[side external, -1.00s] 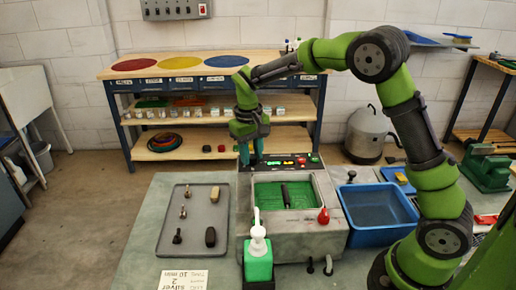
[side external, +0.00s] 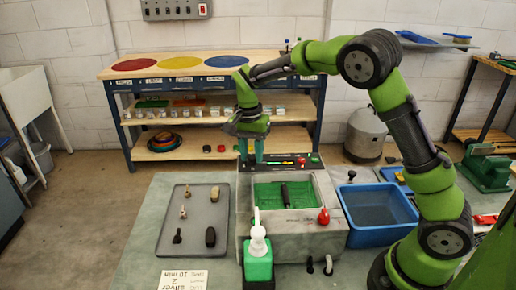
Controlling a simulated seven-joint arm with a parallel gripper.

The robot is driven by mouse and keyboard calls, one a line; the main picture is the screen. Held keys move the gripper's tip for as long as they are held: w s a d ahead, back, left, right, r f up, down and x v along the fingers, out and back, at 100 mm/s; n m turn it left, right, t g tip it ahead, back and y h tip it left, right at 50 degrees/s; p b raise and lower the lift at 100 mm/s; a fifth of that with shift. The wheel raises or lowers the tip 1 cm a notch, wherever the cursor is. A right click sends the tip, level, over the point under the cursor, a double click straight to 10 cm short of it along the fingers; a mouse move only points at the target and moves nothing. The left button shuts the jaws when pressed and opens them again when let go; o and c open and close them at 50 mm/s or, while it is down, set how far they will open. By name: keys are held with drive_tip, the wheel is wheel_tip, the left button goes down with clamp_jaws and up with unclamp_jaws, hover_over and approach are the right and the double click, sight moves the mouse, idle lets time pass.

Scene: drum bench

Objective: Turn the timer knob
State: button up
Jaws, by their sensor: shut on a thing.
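The timer knob is hidden behind my gripper's fingers at the left part of the black control panel (side external: 275,169), at the back of the grey drum machine (side external: 335,238). The panel shows small red and green lights. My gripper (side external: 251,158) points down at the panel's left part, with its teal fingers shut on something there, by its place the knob. The knob's turn angle cannot be seen. The machine's open top shows a green inside (side external: 268,194) with a dark bar lying in it.
A grey tray (side external: 206,232) with several small tools lies on the left. A green pump bottle (side external: 258,262) stands in front of the machine, near a red knob (side external: 323,216). A blue bin (side external: 378,209) stands on the right. A written card (side external: 183,280) lies at the front.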

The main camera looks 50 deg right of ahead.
sight(249, 155)
drive_tip(key=shift+m, duration=1.1)
drive_tip(key=o, duration=1.1)
drive_tip(key=shift+c, duration=0.2)
wheel_tip(249, 155, up, 17)
drive_tip(key=shift+w, duration=0.45)
drive_tip(key=shift+a+f, duration=0.1)
